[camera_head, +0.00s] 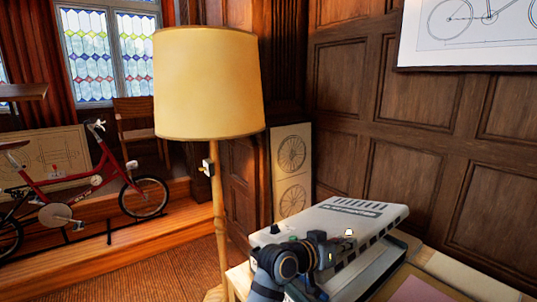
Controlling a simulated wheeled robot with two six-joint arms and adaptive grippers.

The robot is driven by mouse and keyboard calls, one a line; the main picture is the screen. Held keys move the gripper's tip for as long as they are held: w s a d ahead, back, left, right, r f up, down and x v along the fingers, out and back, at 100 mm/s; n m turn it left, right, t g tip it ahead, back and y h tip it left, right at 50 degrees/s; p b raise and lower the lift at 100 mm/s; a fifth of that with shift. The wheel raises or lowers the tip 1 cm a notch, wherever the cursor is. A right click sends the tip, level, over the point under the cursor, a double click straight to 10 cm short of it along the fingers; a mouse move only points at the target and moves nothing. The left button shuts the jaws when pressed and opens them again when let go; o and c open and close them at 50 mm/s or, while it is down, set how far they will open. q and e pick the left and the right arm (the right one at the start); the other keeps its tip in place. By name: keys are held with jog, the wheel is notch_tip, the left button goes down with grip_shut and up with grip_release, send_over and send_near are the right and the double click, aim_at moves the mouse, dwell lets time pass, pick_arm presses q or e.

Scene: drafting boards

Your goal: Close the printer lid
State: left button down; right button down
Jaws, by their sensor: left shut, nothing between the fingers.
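The printer (375,214) is a pale grey box with dark slots along its top, on the table at the lower right. I cannot tell whether a gap shows below the lid, as my arm covers part of the near side. My left gripper (334,246) is dark and shut, with nothing in it. It overlaps the near part of the printer in the picture, and I cannot tell whether it touches. A green button shows on the printer's left end. My right gripper is not in view.
A floor lamp (209,85) with a yellow shade stands left of the printer. Pink and tan sheets (470,275) lie on the table to the right. A panelled wall rises behind. A red bicycle (85,190) stands on a platform at the far left.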

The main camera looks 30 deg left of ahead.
pick_arm(q)
jog(key=shift+s+d+f, duration=0.1)
jog(key=shift+d+f, duration=0.25)
jog(key=shift+f, duration=0.5)
jog(key=shift+d+f, duration=0.15)
jog(key=shift+f, duration=0.05)
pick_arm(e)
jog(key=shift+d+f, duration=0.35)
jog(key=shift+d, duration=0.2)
